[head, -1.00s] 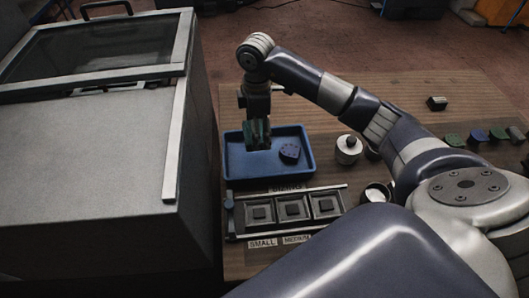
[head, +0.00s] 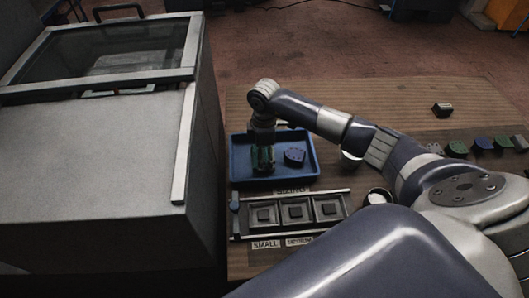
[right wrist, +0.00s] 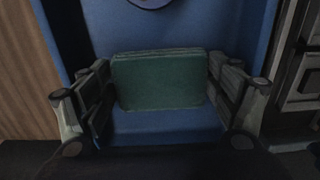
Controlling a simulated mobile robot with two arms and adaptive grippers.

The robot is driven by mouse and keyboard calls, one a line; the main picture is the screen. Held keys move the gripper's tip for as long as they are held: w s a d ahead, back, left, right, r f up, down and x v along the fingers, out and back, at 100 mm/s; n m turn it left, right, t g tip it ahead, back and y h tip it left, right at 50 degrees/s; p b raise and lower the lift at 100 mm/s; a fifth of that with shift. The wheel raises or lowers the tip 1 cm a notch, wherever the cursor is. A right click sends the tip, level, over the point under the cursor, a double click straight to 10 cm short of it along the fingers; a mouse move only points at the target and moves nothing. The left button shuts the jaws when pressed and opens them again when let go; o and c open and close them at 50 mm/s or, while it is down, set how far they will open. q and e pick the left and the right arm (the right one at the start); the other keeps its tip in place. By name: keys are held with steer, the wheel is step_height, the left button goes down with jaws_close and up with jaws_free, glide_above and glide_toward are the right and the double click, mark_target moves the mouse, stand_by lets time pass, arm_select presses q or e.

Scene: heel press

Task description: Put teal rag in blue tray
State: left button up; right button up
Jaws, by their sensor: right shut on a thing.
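The teal rag (right wrist: 160,82) is a folded block between the two fingers of my right gripper (right wrist: 160,95), which is shut on it. In the head view my right gripper (head: 263,165) points down inside the outline of the blue tray (head: 298,173), at its left half. The tray's blue floor fills the background around the rag in the right wrist view. I cannot tell whether the rag touches the floor. My left gripper is not in view.
A dark blue-purple piece (head: 294,156) lies in the tray, right of my gripper. A rack with three square slots (head: 297,211) stands in front of the tray. A large grey machine (head: 90,160) stands left. Several coloured pieces (head: 480,145) lie at the right.

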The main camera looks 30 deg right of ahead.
steer(key=shift+f, duration=0.2)
steer(key=o, duration=1)
steer(key=shift+r, duration=0.1)
steer(key=shift+r, duration=0.6)
step_height(320, 180, up, 11)
steer(key=b, duration=0.2)
steer(key=shift+b, duration=0.3)
